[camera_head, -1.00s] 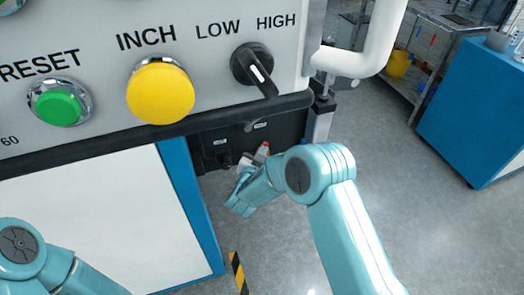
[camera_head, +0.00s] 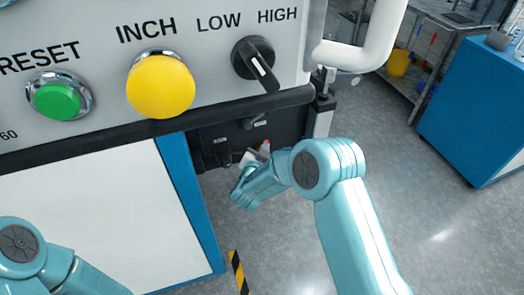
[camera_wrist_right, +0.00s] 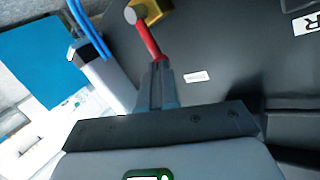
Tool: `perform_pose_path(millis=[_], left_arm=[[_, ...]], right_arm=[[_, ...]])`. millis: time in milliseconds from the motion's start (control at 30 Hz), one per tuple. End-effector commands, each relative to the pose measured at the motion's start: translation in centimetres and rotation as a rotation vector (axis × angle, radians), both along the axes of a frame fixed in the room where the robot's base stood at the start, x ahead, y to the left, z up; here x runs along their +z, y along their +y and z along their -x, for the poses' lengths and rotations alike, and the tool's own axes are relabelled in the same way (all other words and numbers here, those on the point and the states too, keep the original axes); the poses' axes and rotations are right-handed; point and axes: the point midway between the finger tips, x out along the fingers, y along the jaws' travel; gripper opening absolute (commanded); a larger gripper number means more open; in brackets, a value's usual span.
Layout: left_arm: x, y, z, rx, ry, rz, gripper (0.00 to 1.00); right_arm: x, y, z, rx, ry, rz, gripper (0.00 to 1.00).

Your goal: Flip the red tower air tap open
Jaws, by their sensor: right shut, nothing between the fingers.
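The red tap lever (camera_wrist_right: 148,38) shows at the top of the right wrist view, with a grey round end and a brass body (camera_wrist_right: 155,8) beside it. My right gripper (camera_wrist_right: 157,68) is shut and empty. Its fingertips are at the lower end of the red lever in that view; I cannot tell whether they touch. In the head view a small red piece (camera_head: 265,146) shows low on the dark panel, just beyond my right wrist. The right fingertips are hard to make out there. My left arm shows at the lower left, its gripper out of view.
The control panel with a yellow button (camera_head: 161,87), green button (camera_head: 57,101) and black selector (camera_head: 254,62) overhangs the dark panel (camera_head: 285,125). A white pipe (camera_head: 375,40) is at upper right. Blue tubes (camera_wrist_right: 90,28) and a white block (camera_wrist_right: 103,75) lie left of the fingers.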

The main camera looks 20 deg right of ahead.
Motion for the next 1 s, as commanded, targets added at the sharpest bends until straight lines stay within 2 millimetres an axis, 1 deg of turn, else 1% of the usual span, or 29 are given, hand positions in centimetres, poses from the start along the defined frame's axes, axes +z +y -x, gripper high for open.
perform_pose_path(millis=[267, 467, 767, 1000], left_arm=[[-0.5, 0.0, 0.0, 0.0, 0.0, 0.0, 0.43], [-1.4, 0.0, 0.0, 0.0, 0.0, 0.0, 0.43], [-3.8, 0.0, 0.0, 0.0, 0.0, 0.0, 0.43], [-6.6, 0.0, 0.0, 0.0, 0.0, 0.0, 0.43]], right_arm=[[0.2, -0.8, 0.0, -0.004, 0.0, -0.093, 0.0], [0.2, -2.1, -0.1, -0.004, 0.004, -0.242, 0.0], [-0.4, -4.1, -0.1, -0.005, 0.014, -0.53, 0.0], [-1.3, -5.7, -0.2, -0.004, 0.022, -0.757, 0.0]])
